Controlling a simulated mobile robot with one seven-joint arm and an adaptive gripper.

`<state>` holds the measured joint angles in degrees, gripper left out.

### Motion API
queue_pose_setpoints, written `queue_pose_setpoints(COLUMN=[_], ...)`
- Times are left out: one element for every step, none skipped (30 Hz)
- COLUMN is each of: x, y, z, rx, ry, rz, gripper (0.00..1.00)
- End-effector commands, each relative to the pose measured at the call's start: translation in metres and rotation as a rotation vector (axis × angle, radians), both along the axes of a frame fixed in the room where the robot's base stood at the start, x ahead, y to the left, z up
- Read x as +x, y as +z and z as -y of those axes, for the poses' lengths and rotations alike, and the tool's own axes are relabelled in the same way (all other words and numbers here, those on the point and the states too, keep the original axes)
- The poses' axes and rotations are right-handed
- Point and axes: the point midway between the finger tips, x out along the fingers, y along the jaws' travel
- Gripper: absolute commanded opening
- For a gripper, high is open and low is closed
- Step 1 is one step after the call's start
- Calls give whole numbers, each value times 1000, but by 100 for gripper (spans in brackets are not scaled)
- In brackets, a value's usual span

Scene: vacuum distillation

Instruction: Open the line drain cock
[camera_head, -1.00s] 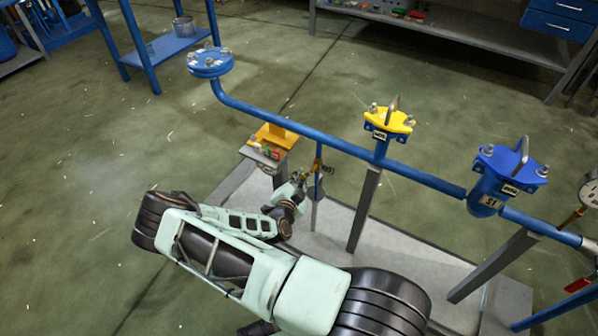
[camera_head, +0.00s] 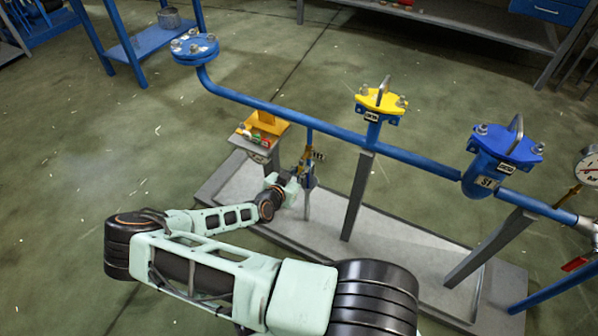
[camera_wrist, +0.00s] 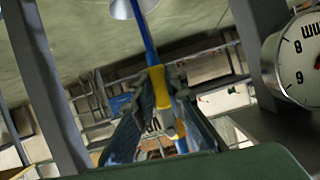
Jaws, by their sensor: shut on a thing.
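The line drain cock (camera_head: 308,160) hangs on a short thin blue branch under the long blue pipe (camera_head: 270,115), beside a small dark tag (camera_head: 319,155). My gripper (camera_head: 301,178) reaches it from the lower left and hides part of it. In the wrist view the blue branch (camera_wrist: 145,32) comes down from the top into a yellow part of the cock (camera_wrist: 160,88). The fingers of my gripper (camera_wrist: 162,128) point up at the cock from both sides and are shut on it. The cock's handle and its exact angle are not clear.
A yellow-topped flange (camera_head: 380,101) and a blue strainer (camera_head: 497,160) stand right of the cock. A grey support post (camera_head: 357,195) rises close to its right. A yellow-topped stand (camera_head: 262,132) is at its left. A dial gauge (camera_wrist: 295,60) fills the wrist view's right side.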

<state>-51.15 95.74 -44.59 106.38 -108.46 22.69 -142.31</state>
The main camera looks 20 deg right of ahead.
Motion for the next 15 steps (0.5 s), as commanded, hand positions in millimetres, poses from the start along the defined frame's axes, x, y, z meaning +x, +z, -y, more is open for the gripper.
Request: queue_pose_setpoints(x=[-1, -2, -2, -2, -2, -2, -2, -2, -2, -2, -2, -2, -2, -2, -2], y=[-2, -2, -2, -2, -2, -2, -1, -1, -1, -1, -1, -1, -1, -1, -1], z=[-1, -1, 0, 0, 0, 0, 0, 0, 0, 0, 0, 0, 0, 0, 0], rx=[-3, -5, -6, -7, -8, -8, -8, -8, -8, -8, -8, -8, -8, -8, -7], ry=[1, 1, 1, 0, 0, 0, 0, 0, 0, 0, 0, 0, 0, 0, -1], rz=[-9, -11, -13, -14, -15, -15, -15, -15, -15, -15, -15, -15, -15, -15, -14], gripper=[0, 0, 0, 0, 0, 0, 0, 0, 0, 0, 0, 0, 0, 0, 14])
